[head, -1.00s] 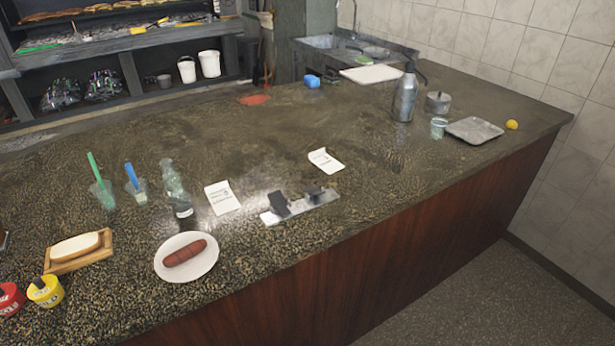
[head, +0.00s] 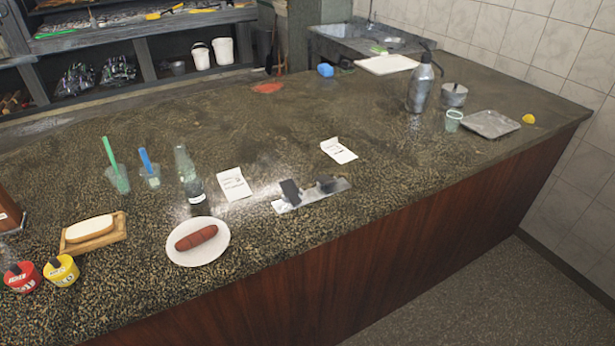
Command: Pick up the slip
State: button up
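Two white paper slips with dark print lie on the dark speckled counter in the head view. One slip (head: 234,184) lies right of a clear bottle. The other slip (head: 339,150) lies farther back and to the right, with one edge that looks slightly raised. A metal holder with dark clips (head: 312,193) lies in front of them, apart from both. I cannot tell which slip the task means. My gripper is not in view.
A clear bottle (head: 189,180) and cups with green (head: 117,178) and blue (head: 149,168) sticks stand left of the slips. A plate (head: 178,255) with a sausage is in front. A metal flask (head: 420,86) and tray (head: 490,124) stand right.

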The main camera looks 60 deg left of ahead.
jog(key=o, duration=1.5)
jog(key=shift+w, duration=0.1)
